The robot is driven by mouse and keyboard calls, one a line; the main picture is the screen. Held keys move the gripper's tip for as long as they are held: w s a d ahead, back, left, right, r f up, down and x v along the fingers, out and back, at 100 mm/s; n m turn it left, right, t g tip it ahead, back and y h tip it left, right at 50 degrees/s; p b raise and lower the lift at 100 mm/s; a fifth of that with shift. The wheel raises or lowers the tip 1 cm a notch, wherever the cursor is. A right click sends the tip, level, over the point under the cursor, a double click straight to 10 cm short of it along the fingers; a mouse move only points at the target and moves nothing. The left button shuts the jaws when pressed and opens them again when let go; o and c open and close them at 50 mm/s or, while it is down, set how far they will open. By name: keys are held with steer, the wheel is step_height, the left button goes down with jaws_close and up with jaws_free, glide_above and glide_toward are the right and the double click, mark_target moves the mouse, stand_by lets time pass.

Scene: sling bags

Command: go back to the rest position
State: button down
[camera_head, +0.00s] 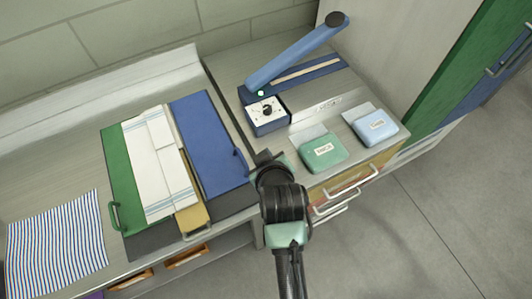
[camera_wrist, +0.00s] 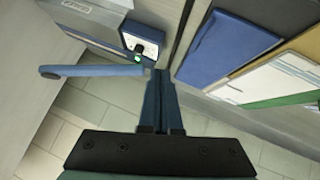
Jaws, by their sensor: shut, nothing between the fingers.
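My gripper (camera_head: 264,157) is at the front edge of the counter, between the blue panel of the folding board and the sealer. In the wrist view its two fingers (camera_wrist: 161,76) lie together, with nothing between them. The wrist and forearm reach up from the bottom of the head view. No rest position is marked in either view.
The sealer (camera_head: 268,122) has a raised blue lever (camera_head: 297,53). The folding board's blue panel (camera_head: 212,140) and green panel (camera_head: 118,170) flank folded white cloth (camera_head: 157,160). Striped cloth (camera_head: 55,242) lies left; floor (camera_head: 440,220) is clear.

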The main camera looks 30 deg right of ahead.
stand_by(0.3)
steer(key=w+a+r+t+b, duration=0.1)
steer(key=w+a+r+t, duration=0.15)
steer(key=r, duration=0.75)
steer(key=w+a+r+m+t, duration=0.15)
steer(key=w+r+t, duration=0.25)
steer(key=r, duration=0.6)
steer(key=w+a+r+n+t+b, duration=0.1)
steer(key=w+a+r+t, duration=0.2)
steer(key=r, duration=0.7)
steer(key=s+a+r+t+y, duration=0.1)
steer(key=s+a+r+t, duration=0.2)
steer(key=r, duration=0.6)
steer(key=s+a+r+t+y+b, duration=0.1)
steer(key=s+a+r+t, duration=0.2)
steer(key=s+r, duration=0.3)
steer(key=s+a+r+m+t+y+b, duration=0.1)
steer(key=s+a+r+t, duration=0.2)
steer(key=r, duration=0.9)
steer(key=shift+s+r, duration=0.2)
steer(key=shift+s, duration=0.85)
